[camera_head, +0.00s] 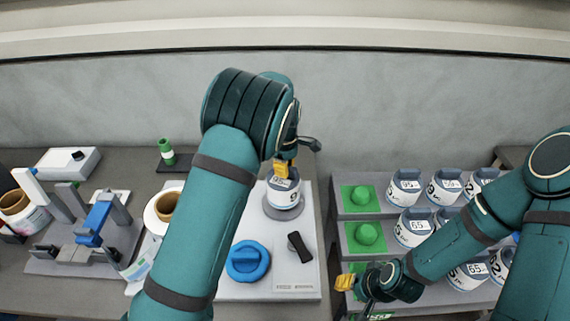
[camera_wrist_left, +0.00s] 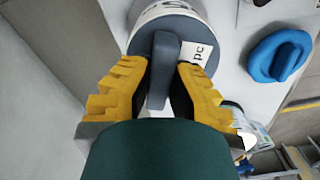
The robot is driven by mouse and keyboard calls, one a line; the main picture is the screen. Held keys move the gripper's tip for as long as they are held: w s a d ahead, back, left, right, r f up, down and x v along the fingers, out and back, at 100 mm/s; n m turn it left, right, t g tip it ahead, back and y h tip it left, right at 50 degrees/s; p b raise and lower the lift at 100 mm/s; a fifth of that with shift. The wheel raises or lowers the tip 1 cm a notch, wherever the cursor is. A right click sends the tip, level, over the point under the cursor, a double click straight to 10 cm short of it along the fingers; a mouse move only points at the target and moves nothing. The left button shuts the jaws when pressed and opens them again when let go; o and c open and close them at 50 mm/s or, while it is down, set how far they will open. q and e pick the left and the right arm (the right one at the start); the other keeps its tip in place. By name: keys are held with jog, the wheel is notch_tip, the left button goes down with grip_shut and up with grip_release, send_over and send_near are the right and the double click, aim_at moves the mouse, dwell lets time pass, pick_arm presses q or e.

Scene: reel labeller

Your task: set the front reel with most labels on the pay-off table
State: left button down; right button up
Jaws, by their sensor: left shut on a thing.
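My left gripper (camera_head: 282,168) is shut on the grey top grip of a white label reel (camera_head: 284,187) with dark markings. In the left wrist view its yellow fingers (camera_wrist_left: 160,88) close on both sides of the upright grip (camera_wrist_left: 163,70), with the reel (camera_wrist_left: 180,15) beyond. The reel is upright over the round grey pay-off table (camera_head: 284,212); I cannot tell whether it touches it. My right gripper (camera_head: 358,287) hangs at the front left of the reel rack; its opening is unclear.
A blue knob (camera_head: 248,260) and black lever (camera_head: 299,247) are on the white machine plate (camera_head: 290,274). The labeller (camera_head: 92,225) stands left.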

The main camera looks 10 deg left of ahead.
pick_arm(q)
jog(key=shift+f, duration=0.65)
jog(key=shift+r, duration=0.1)
dwell(0.9)
jog(key=shift+f+b, duration=0.3)
jog(key=shift+f, duration=0.35)
dwell(0.4)
jog(key=c, duration=1.4)
grip_release()
jog(key=shift+o, duration=0.2)
